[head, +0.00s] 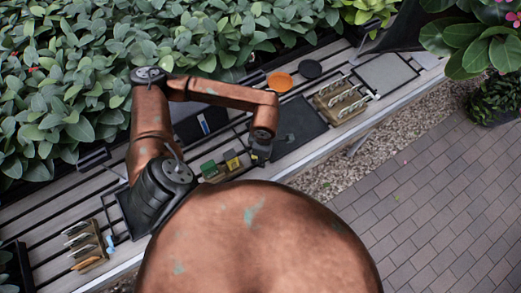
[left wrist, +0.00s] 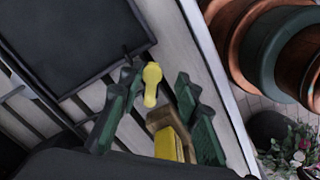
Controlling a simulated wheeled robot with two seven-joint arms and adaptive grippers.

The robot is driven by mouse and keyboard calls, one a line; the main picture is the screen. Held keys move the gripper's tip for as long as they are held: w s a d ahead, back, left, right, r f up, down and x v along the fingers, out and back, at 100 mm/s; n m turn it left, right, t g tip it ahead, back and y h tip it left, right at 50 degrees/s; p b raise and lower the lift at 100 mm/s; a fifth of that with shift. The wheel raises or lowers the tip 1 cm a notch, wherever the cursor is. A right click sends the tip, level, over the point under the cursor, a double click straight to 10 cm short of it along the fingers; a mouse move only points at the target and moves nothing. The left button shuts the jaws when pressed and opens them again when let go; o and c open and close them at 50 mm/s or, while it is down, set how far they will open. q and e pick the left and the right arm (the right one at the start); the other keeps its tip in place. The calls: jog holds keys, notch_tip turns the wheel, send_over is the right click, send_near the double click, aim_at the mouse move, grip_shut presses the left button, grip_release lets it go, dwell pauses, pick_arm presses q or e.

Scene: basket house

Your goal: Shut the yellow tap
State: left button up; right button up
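The yellow tap (left wrist: 152,82) shows in the left wrist view as a small rounded yellow piece near the middle, between and beyond my fingertips. My left gripper (left wrist: 158,97) is open, with one dark green finger on each side and a gap around the tap. A brown block with a yellow face (left wrist: 172,138) sits closer to the camera between the fingers. In the head view my left gripper (head: 260,152) hangs over the bench, beside a small yellow block (head: 232,160) and a green block (head: 209,169). The tap's handle position cannot be told. My right gripper is not in view.
A slatted bench (head: 60,215) runs diagonally along leafy plants (head: 90,70). On it are a dark flat tray (head: 295,128), wooden racks (head: 340,101), an orange disc (head: 279,82) and a black disc (head: 311,69). Paving (head: 430,190) lies clear at the right.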

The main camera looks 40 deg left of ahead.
pick_arm(q)
jog(key=shift+s+d, duration=0.35)
jog(key=shift+s, duration=0.5)
jog(key=shift+s+d, duration=0.35)
jog(key=shift+s, duration=0.45)
jog(key=shift+w, duration=0.1)
jog(key=shift+w+a, duration=0.1)
jog(key=shift+w, duration=0.1)
notch_tip(320, 180, up, 7)
jog(key=p, duration=0.3)
jog(key=shift+p, duration=0.3)
